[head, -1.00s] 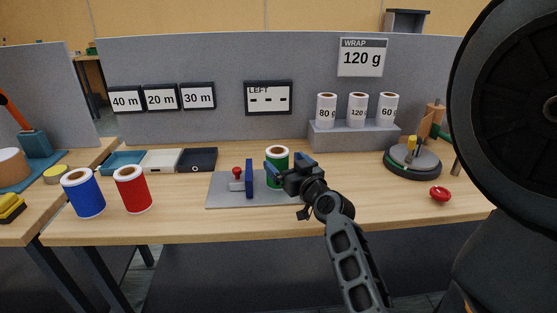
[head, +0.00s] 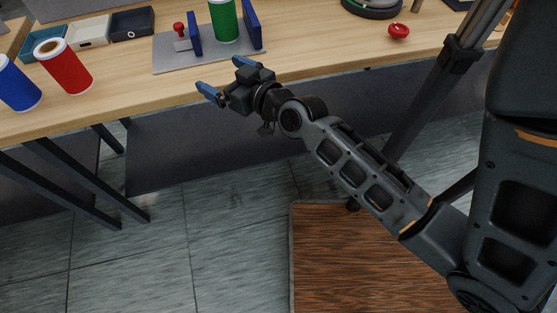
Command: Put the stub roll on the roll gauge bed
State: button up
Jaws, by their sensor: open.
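A green roll (head: 224,20) with a white rim stands upright on the grey plate of the roll gauge bed (head: 180,62), between two upright blue plates. A red roll (head: 66,68) and a blue roll (head: 17,86) stand on the table to the left. No label shows which one is the stub roll. My gripper (head: 225,77) is open and empty, in front of the gauge bed near the table's front edge and apart from the green roll. The top of the green roll is cut off by the picture's upper edge.
A red-knobbed post (head: 180,36) stands on the gauge plate's left part. Teal, white and dark trays (head: 132,24) lie at the back left. A red button (head: 399,31) sits to the right. The table between gauge and button is clear.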

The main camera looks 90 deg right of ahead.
jog(key=s+a+n+t+y, duration=0.1)
jog(key=s+a+n+y, duration=0.25)
jog(key=a, duration=1.15)
jog(key=s+a+r+n+y, duration=0.2)
jog(key=s+a+y, duration=0.1)
jog(key=a, duration=0.3)
jog(key=s+a+r+n+t+y, duration=0.1)
jog(key=s+a+r+n+y, duration=0.1)
jog(key=s+a+y, duration=0.2)
jog(key=shift+s+a, duration=0.5)
jog(key=shift+a, duration=0.45)
jog(key=shift+d+n, duration=0.1)
jog(key=shift+n, duration=0.15)
